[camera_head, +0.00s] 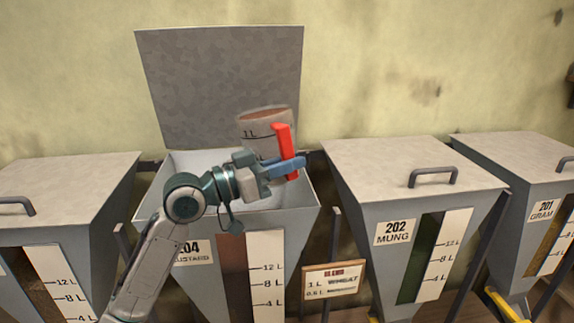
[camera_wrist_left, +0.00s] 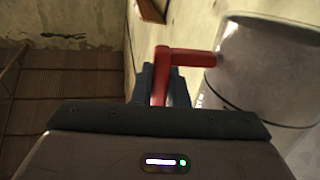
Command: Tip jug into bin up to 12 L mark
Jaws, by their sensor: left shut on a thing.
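The jug (camera_head: 263,125) is a grey cylinder with a brown rim, a dark line marked 1L and a red handle (camera_head: 284,140). My left gripper (camera_head: 292,167) is shut on the red handle and holds the jug nearly upright above the open bin 204 MUSTARD (camera_head: 309,196). My right gripper is not in view.
The raised lid (camera_head: 225,80) of bin 204 stands behind the jug. Closed bin 202 MUNG (camera_head: 400,165) is at the right, with bin 201 GRAM (camera_head: 520,160) beyond it. Another closed bin (camera_head: 65,185) is at the left. A blend sign (camera_head: 334,281) stands between bins 204 and 202.

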